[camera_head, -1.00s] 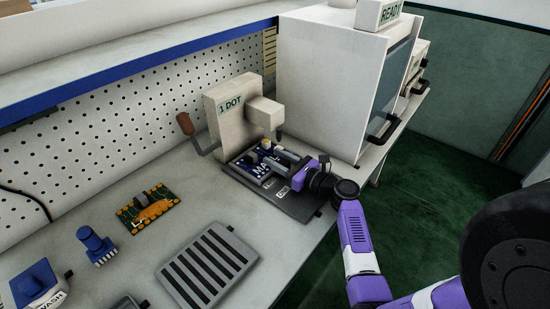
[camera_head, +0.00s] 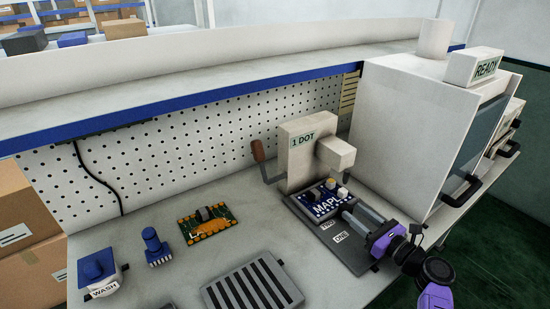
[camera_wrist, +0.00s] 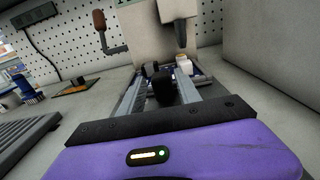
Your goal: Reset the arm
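My gripper (camera_head: 354,207) is low over the dark fixture plate (camera_head: 352,258), in front of the station labelled 1 DOT (camera_head: 295,165). Its two grey fingers are apart, with a gap between them in the wrist view (camera_wrist: 163,80). The fingertips reach to the near edge of a blue board (camera_head: 318,204) marked MAPL, which carries small white, yellow and dark parts. A black block (camera_wrist: 163,92) shows between the fingers in the wrist view; whether they touch it I cannot tell. My purple wrist is at the plate's right end.
A large white machine (camera_head: 425,125) with a READY sign (camera_head: 487,68) stands close to the right. A pegboard (camera_head: 170,160) closes the back.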

